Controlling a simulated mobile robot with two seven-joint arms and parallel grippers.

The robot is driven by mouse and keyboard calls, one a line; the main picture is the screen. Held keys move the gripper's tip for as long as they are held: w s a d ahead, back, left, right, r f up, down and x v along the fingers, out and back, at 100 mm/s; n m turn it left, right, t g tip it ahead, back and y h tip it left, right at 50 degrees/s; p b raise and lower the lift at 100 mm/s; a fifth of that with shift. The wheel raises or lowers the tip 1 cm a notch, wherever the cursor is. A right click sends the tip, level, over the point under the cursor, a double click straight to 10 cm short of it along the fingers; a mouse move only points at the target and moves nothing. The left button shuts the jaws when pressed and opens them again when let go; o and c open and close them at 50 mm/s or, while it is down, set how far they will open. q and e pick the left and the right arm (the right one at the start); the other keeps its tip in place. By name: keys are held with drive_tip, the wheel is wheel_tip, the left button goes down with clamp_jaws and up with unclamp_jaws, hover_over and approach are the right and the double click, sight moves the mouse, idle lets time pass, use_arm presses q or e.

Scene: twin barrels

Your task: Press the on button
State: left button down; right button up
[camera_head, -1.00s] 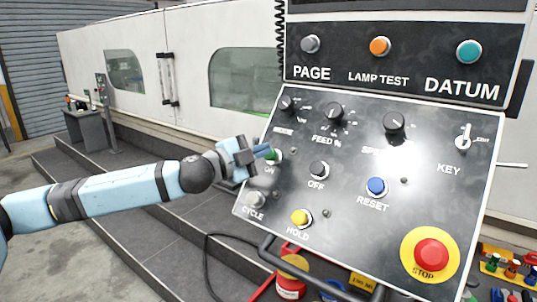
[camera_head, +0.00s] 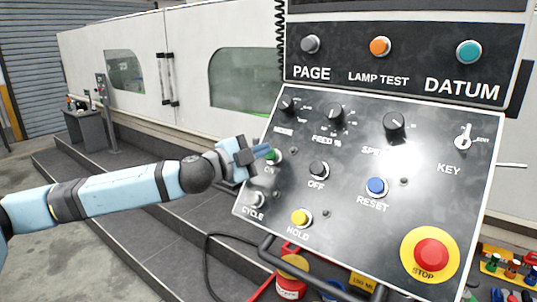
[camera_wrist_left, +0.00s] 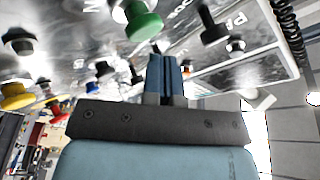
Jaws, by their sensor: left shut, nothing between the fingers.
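The green ON button (camera_head: 275,157) sits on the left side of the sloped control panel (camera_head: 330,225), above its "ON" label. My left gripper (camera_head: 264,150) is shut and empty. Its fingertips are right by the green button in the head view and cover part of it. In the left wrist view the green button (camera_wrist_left: 143,22) shows beyond the shut fingers (camera_wrist_left: 163,75), a little to their left. A gap seems to show there; whether they touch is hard to tell. My right gripper is not in view.
Close to the ON button are the black OFF button (camera_head: 319,169), the white CYCLE button (camera_head: 256,199) and the MODE knob (camera_head: 287,104). The yellow HOLD button (camera_head: 301,218), blue RESET button (camera_head: 376,187) and red STOP button (camera_head: 431,254) are on the same panel.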

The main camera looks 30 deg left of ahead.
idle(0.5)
use_arm(q)
drive_tip(key=shift+w+f, duration=0.25)
drive_tip(key=shift+w, duration=0.1)
drive_tip(key=shift+w+f, duration=0.35)
drive_tip(key=shift+w, duration=0.05)
idle(0.8)
drive_tip(key=shift+s+r, duration=0.6)
drive_tip(key=shift+s, duration=0.15)
drive_tip(key=shift+s+a+r+p, duration=0.1)
drive_tip(key=shift+s+r+p, duration=0.1)
drive_tip(key=shift+s+r, duration=0.7)
drive_tip(key=shift+s+a+r+p, duration=0.15)
drive_tip(key=shift+s+r, duration=0.5)
drive_tip(key=shift+s, duration=0.4)
drive_tip(key=shift+f, duration=0.1)
